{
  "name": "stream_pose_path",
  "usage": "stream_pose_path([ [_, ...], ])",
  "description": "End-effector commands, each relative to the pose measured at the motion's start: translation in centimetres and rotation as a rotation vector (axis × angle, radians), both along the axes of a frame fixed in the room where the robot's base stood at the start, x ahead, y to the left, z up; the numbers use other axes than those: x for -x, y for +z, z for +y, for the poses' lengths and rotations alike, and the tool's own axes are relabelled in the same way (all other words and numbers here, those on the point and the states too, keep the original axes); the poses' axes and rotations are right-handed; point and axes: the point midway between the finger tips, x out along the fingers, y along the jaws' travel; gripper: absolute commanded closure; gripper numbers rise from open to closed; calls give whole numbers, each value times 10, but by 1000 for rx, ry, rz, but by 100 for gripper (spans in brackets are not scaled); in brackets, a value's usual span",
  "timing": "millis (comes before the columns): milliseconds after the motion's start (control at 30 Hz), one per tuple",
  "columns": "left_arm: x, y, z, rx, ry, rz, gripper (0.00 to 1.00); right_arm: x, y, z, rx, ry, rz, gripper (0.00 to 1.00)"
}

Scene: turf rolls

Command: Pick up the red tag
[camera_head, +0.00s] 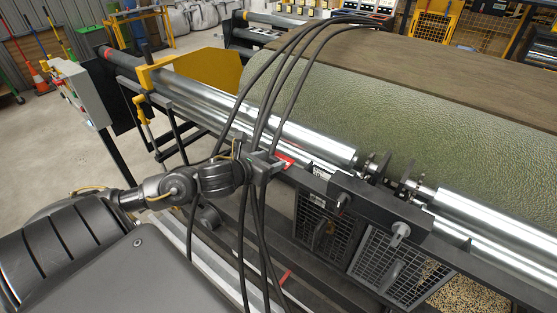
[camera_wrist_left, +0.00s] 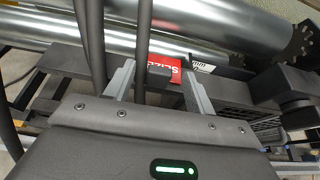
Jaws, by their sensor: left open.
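The red tag (camera_head: 286,160) lies by the long metal rollers at the front of the machine, partly hidden by my left gripper (camera_head: 270,163). In the left wrist view the red tag (camera_wrist_left: 172,62) carries white lettering that reads upside down. A dark block (camera_wrist_left: 158,77) stands in front of it, between the two fingers. My left gripper (camera_wrist_left: 158,82) is open, its fingers on either side of that block. I cannot tell whether a finger touches it. My right gripper is in neither view.
Several black cables (camera_head: 262,100) hang down across my left gripper. Shiny rollers (camera_head: 300,138) and a large green turf roll (camera_head: 400,115) lie behind it. A dark bracket (camera_head: 375,205) and mesh guards (camera_head: 385,268) stand to the right. Open floor (camera_head: 50,160) is at the left.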

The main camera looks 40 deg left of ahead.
Motion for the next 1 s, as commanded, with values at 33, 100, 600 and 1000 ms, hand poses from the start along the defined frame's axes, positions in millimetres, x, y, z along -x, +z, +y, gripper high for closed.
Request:
stream_pose_path([
  [33, -1, 0, 0, 0, -1, 0, 45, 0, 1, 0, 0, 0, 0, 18],
  [100, -1, -1, 0, -1, -1, 0, 45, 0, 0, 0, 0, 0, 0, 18],
  [600, -1, -1, 0, -1, -1, 0, 93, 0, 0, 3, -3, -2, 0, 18],
  [1000, -2, 7, 0, -3, -2, -2, 93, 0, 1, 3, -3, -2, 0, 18],
])
